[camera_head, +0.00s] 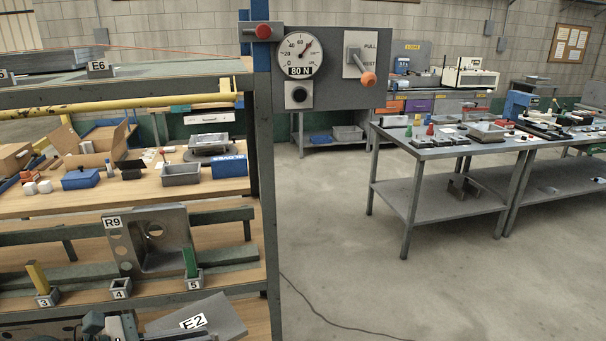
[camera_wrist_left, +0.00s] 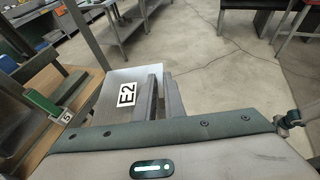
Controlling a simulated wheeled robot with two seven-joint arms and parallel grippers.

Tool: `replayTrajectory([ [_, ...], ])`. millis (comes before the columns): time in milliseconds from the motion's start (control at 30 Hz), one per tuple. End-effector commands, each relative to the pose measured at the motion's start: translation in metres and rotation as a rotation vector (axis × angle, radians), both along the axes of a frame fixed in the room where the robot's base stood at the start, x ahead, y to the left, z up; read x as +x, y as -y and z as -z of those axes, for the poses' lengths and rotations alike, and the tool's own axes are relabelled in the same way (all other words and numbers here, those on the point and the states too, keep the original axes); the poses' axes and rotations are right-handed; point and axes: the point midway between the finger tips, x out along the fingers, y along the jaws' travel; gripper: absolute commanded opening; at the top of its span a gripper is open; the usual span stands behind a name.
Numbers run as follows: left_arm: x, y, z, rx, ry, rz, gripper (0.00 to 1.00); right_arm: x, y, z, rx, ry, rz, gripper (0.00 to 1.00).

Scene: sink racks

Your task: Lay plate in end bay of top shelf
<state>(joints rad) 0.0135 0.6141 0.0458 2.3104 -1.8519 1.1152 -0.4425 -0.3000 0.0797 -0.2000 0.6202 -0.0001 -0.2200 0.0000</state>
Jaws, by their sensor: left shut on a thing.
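A flat grey metal plate (camera_head: 222,317) marked E2 is low in the head view, tilted, in front of the lower part of the rack. It also shows in the left wrist view (camera_wrist_left: 92,106). My left gripper (camera_wrist_left: 160,82) is shut on the plate near one edge; in the head view only part of it shows at the bottom edge. The top shelf (camera_head: 150,94) of the rack is at upper left, well above the plate. An E6 label (camera_head: 99,68) stands on it, and its end beside the blue post looks bare. My right gripper is not in view.
A yellow bar (camera_head: 150,104) runs along the shelf front. Below, a bracket marked R9 (camera_head: 122,245), a yellow block (camera_head: 38,278) and a green block (camera_head: 190,261) stand. Open floor lies right.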

Motion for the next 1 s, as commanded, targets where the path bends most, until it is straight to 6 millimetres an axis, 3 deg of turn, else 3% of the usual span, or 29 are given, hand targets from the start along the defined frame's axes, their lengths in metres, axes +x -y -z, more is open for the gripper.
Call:
replayTrajectory([
  [367, 0.0, 0.0, 0.002, -0.003, 0.001, 0.0, 0.0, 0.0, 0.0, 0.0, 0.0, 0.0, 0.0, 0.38],
  [800, -0.013, 0.001, 0.051, -0.006, 0.0, -0.002, 0.0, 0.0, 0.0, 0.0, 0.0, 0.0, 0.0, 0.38],
  [1000, -0.016, 0.0, 0.057, -0.002, 0.001, 0.0, 0.0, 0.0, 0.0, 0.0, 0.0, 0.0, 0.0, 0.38],
])
